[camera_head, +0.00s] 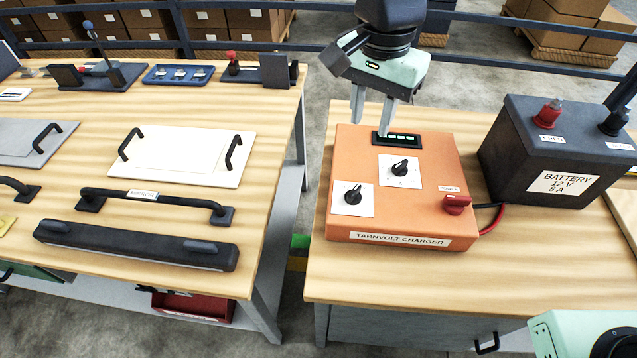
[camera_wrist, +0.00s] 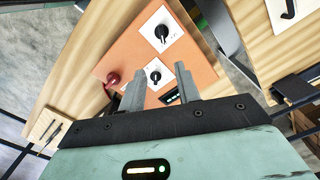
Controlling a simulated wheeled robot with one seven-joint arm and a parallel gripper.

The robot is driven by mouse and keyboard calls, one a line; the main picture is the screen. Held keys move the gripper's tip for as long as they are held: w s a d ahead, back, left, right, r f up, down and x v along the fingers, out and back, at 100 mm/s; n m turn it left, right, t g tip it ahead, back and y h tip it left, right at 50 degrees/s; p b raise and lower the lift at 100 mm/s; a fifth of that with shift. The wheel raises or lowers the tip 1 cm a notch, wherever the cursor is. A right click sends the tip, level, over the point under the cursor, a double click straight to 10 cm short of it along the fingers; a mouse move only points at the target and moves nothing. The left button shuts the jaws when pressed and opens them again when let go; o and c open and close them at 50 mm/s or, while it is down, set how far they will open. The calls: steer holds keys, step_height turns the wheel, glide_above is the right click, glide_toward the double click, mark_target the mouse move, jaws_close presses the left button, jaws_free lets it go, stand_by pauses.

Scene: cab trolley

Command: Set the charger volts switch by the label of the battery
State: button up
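The orange charger (camera_head: 405,215), labelled "TARNVOLT CHARGER", sits on the right bench. It has a front-left black knob (camera_head: 352,194) and a rear black knob (camera_head: 400,168), each on a white plate. Their markings are too small to read, so I cannot tell which is volts. A red switch (camera_head: 456,204) is at the right. The dark battery (camera_head: 520,150) has a label (camera_head: 563,183) reading "BATTERY 12 V 8 A". My gripper (camera_head: 373,110) is open and empty above the charger's back edge. In the wrist view, the rear knob (camera_wrist: 155,76) shows between my fingers (camera_wrist: 158,82).
A lit display (camera_head: 397,140) is at the charger's back edge. Red and black cables run between charger and battery. The left bench (camera_head: 270,140) holds handles, plates and a blue tray (camera_head: 178,74). A gap separates the benches. Bare wood lies in front of the charger.

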mark_target(355, 189)
steer(key=f+p, duration=0.1)
steer(key=f, duration=1)
steer(key=f+p, duration=0.1)
steer(key=f, duration=0.5)
steer(key=shift+w+a+f+p, duration=0.1)
steer(key=shift+a+f+p, duration=0.1)
steer(key=shift+a+p, duration=0.1)
steer(key=shift+c, duration=0.3)
jaws_close()
